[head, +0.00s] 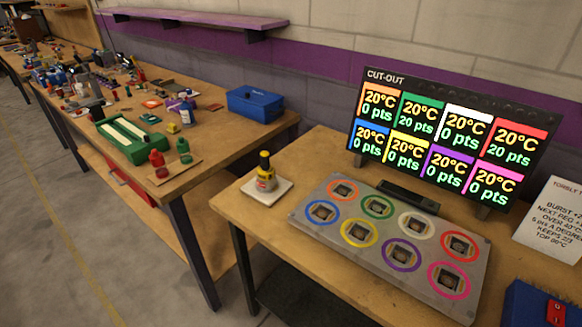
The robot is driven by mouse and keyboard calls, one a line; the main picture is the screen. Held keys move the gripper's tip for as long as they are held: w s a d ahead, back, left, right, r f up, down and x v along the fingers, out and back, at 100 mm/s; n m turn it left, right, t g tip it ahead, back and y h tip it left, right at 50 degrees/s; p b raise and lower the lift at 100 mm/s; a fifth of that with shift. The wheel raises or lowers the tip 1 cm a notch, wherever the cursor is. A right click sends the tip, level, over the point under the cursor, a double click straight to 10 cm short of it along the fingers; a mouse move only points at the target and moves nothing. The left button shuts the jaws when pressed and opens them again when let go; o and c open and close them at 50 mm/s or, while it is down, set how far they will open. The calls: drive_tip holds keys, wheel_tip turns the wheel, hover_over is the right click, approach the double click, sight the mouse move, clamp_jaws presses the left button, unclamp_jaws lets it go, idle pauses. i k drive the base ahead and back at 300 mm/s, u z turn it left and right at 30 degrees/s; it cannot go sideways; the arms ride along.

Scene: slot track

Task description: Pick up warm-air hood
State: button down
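I cannot tell for certain which thing is the warm-air hood. My gripper is not in view.
The near table (240,205) holds a grey plate (390,208) with several coloured rings around square slots. A black "CUT-OUT" scoreboard (450,140) stands behind it. A blue box (255,103) and a green device (128,135) are on the cluttered left bench.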

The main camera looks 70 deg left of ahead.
sight(267, 182)
drive_tip(key=z, duration=0.2)
drive_tip(key=i, duration=0.15)
drive_tip(key=u, duration=2.75)
drive_tip(key=k, duration=0.95)
drive_tip(key=u, duration=0.25)
drive_tip(key=i, duration=0.95)
drive_tip(key=z, duration=0.1)
